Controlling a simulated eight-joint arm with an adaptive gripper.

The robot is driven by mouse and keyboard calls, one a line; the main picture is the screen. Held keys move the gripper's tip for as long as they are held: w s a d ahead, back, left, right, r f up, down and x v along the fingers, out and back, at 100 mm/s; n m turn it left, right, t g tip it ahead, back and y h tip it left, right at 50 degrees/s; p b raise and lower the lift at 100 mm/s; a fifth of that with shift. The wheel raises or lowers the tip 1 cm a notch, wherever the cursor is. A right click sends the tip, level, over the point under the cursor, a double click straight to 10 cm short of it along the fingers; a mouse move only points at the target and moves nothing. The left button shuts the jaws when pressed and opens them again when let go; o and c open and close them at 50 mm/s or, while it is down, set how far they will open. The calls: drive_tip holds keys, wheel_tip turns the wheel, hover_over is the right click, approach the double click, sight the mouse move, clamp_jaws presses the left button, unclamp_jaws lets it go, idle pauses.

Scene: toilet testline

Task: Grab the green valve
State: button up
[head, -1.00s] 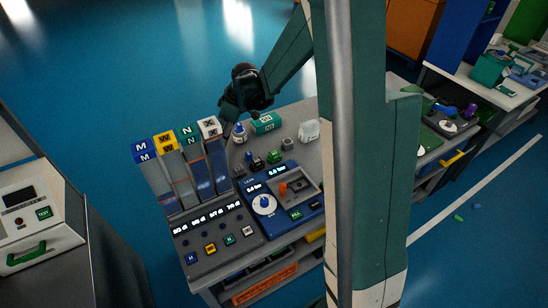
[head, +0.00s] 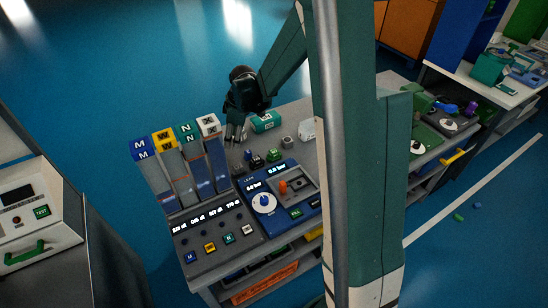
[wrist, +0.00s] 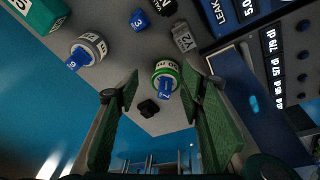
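In the wrist view a round valve with a green ring and a blue handle (wrist: 165,82) stands on the grey bench top. My gripper (wrist: 160,94) is open, with one finger on each side of the valve and its tips near it. I cannot tell whether either finger touches it. In the head view my gripper (head: 236,133) points down at the bench's back edge, just right of the tall lettered columns, and hides the green valve there. A second valve with a grey ring and blue handle (wrist: 88,48) stands to the left in the wrist view.
A teal box (head: 267,121) and small cubes, one grey (head: 288,142), stand right of my gripper. The lettered columns (head: 187,165) rise close on its left. A blue leak-test panel (head: 279,200) lies in front.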

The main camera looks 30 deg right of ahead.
sight(274, 151)
drive_tip(key=d+f+n+h, duration=0.1)
drive_tip(key=d, duration=0.1)
drive_tip(key=s+d+f+n+h+b, duration=0.1)
drive_tip(key=d+f, duration=0.1)
drive_tip(key=s+d+f+n+g+h, duration=0.1)
drive_tip(key=d+f, duration=0.1)
drive_tip(key=d, duration=0.1)
drive_tip(key=shift+d+n+b, duration=0.1)
drive_tip(key=shift+n+b, duration=0.3)
drive_tip(key=d+n+h, duration=0.1)
drive_tip(key=d, duration=0.1)
drive_tip(key=s+d+f+n+g+h+b, duration=0.1)
drive_tip(key=d, duration=0.1)
drive_tip(key=s+d+n+h, duration=0.1)
drive_tip(key=d, duration=0.1)
drive_tip(key=shift+d+f, duration=0.25)
drive_tip(key=shift+f, duration=0.1)
drive_tip(key=shift+b+x, duration=0.3)
drive_tip(key=shift+x, duration=0.9)
drive_tip(key=shift+d+f, duration=0.1)
drive_tip(key=shift+b+x, duration=0.4)
drive_tip(key=shift+x, duration=2.1)
